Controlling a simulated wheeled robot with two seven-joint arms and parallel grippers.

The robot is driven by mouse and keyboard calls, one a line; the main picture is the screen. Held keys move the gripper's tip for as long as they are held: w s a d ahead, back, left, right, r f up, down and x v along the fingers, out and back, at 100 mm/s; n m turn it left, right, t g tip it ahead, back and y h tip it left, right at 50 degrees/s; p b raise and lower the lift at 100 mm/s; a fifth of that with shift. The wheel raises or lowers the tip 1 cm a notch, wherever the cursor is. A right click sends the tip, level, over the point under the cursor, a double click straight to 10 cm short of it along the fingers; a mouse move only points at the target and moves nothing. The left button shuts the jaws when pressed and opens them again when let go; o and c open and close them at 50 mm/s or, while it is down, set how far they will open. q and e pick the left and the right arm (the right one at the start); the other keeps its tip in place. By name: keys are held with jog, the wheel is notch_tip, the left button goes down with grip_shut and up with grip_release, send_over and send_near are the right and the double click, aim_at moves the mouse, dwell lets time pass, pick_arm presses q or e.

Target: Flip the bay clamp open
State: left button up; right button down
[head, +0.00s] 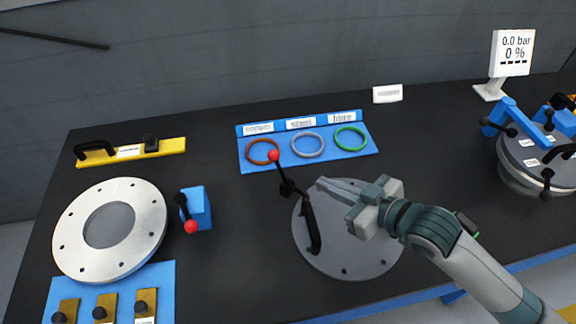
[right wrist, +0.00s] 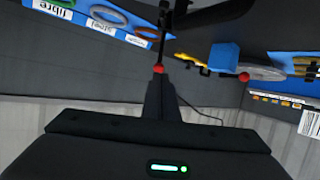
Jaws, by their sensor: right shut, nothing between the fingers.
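A black clamp lever with a red ball (head: 273,155) stands up at the upper left edge of a grey disc. A second lever with a red ball (head: 190,226) hangs down at the front of a blue block (head: 200,207), beside the pale flanged ring. I cannot tell from labels which is the bay clamp. My right gripper (head: 322,184) is shut and empty above the disc, its tips to the right of the upright lever. In the right wrist view a red ball (right wrist: 158,68) appears at the fingertips; contact cannot be told. My left gripper is out of view.
The grey disc (head: 360,255) carries a black handle (head: 311,225). A blue tray (head: 246,160) holds brown, grey and green rings behind. The flanged ring (head: 150,215) lies left. A lidded vessel (head: 520,175) and gauge reading 0.0 bar (head: 513,52) stand right.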

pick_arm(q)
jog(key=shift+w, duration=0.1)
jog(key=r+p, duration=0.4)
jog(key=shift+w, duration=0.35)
pick_arm(e)
send_near(279, 164)
jog(key=x, duration=0.6)
jog(key=shift+w+a+f, duration=0.1)
jog(key=shift+w+a, duration=0.05)
jog(key=shift+w, duration=0.05)
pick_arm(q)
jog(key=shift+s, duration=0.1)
